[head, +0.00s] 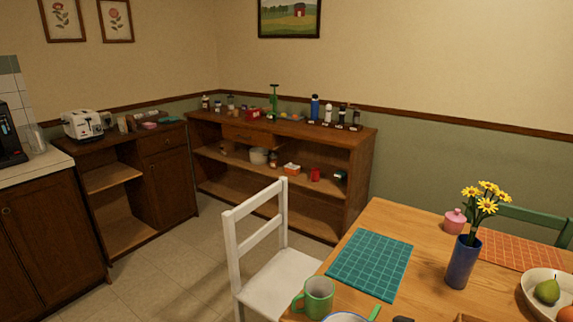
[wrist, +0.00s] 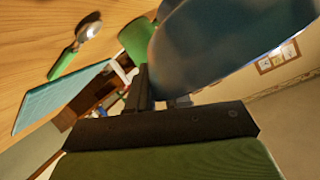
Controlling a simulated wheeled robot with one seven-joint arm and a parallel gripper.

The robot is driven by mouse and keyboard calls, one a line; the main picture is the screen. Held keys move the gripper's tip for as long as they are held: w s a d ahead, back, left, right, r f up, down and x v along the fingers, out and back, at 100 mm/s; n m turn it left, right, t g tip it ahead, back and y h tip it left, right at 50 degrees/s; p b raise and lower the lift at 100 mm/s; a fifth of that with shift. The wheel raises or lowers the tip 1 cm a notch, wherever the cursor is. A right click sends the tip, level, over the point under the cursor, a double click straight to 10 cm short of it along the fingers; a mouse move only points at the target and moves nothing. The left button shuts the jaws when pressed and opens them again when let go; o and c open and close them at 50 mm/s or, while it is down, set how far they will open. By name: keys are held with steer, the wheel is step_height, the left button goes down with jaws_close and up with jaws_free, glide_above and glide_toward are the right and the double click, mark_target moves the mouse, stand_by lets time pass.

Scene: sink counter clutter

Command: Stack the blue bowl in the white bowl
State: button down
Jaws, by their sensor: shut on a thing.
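My gripper (wrist: 158,92) is shut on the blue bowl (wrist: 222,42) in the wrist view. The bowl is tilted and fills the upper right there, hiding part of the fingers. At the bottom edge of the head view, a cut-off pale round dish with a blue rim (head: 345,316) sits beside the green mug; I cannot tell which bowl or plate it is. A cream-white bowl (head: 530,297) holding a pear and an orange fruit stands at the right edge of the table. I cannot identify an empty white bowl in either view.
The green mug (head: 316,297) stands near the table's front edge, by a teal placemat (head: 370,262). A blue vase of yellow flowers (head: 462,262) and a pink jar (head: 454,221) stand further right. A green-handled spoon (wrist: 88,32) lies on the table. A white chair (head: 270,275) stands left.

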steer(key=a, duration=0.1)
steer(key=s+a+r+n+g+p, duration=0.1)
steer(key=a, duration=0.1)
steer(key=shift+s+r+y, duration=0.1)
steer(key=shift+s+y, duration=0.1)
steer(key=shift+y, duration=0.2)
step_height(320, 180, up, 7)
steer(key=p, duration=1.2)
steer(key=shift+f, duration=0.2)
steer(key=shift+d, duration=0.15)
